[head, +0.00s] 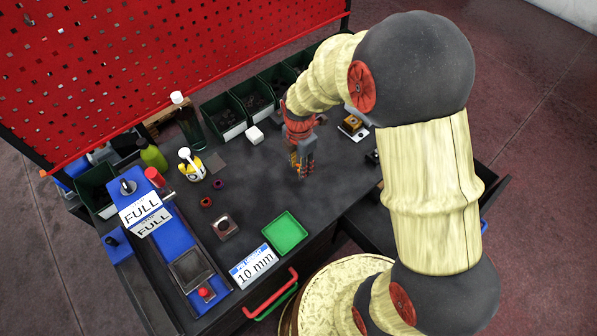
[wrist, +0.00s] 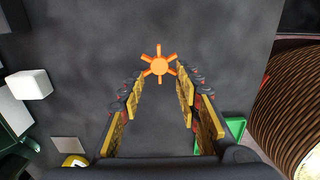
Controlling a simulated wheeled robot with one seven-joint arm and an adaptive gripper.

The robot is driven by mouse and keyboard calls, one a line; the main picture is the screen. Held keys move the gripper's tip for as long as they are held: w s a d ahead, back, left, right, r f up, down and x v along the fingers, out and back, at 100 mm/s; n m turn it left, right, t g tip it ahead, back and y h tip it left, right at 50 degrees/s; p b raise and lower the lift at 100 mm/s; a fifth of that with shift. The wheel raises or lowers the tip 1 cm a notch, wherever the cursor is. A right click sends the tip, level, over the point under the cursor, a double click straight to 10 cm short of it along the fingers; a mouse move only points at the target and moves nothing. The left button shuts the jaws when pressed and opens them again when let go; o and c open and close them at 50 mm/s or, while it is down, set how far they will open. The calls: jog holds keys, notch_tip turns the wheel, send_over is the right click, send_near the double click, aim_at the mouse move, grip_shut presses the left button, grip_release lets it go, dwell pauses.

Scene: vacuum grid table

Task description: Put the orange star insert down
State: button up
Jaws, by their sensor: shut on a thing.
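The orange star insert (wrist: 158,66) shows in the wrist view between the far ends of my fingers, with its spokes spread outward. My gripper (wrist: 160,84) is shut on it, one finger pad row on each side. In the head view my gripper (head: 303,172) points down over the dark table (head: 330,190), right of the middle of the work area. The star is too small and covered by the fingers to make out there. I cannot tell how far it is above the table.
A green tray (head: 285,233) lies front left of my gripper, near the table's edge. A white cube (head: 254,135) stands behind it, before green bins (head: 224,117). A small square block (head: 225,228) and dark rings (head: 206,202) lie left. The table around my gripper is clear.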

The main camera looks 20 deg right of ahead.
jog(key=shift+a+f, duration=0.2)
jog(key=shift+f, duration=1.5)
jog(key=shift+b, duration=0.3)
jog(key=shift+f, duration=0.15)
jog(key=o, duration=0.7)
jog(key=shift+o, duration=0.3)
